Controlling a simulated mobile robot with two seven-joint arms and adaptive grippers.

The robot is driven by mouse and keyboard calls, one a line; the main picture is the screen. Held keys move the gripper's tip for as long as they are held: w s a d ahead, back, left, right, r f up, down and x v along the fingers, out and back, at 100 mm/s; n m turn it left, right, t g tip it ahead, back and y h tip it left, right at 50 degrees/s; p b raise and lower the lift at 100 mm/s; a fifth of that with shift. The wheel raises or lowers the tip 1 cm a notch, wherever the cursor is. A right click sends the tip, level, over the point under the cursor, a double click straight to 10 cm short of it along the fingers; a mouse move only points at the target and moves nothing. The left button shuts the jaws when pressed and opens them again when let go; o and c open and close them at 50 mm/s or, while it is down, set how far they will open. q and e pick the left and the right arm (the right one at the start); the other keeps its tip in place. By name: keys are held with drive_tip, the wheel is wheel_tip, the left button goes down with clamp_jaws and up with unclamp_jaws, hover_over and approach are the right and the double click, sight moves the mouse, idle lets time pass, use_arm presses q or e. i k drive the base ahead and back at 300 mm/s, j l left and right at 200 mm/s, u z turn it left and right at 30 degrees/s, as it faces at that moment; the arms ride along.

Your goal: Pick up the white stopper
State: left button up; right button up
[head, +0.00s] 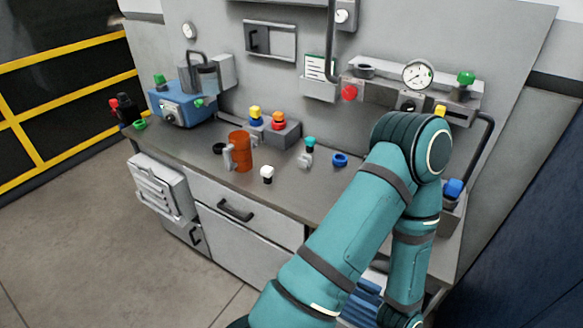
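The white stopper (267,171) stands upright on the grey counter (215,178), near its front edge, in front of an orange-brown cylinder. It looks small, with a white rounded top and a darker lower part. Nothing touches it. One teal arm of mine rises from the bottom of the head view, bends at the right and runs down out of the bottom edge. Its gripper is not visible, and no other gripper shows.
The orange-brown cylinder (240,152) stands just behind the stopper. A teal-topped part (309,145) and a blue ring (340,160) lie to the right. A blue machine (183,107) stands at left. My arm covers the counter's right side.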

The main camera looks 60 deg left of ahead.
sight(267, 172)
drive_tip(key=u, duration=2.25)
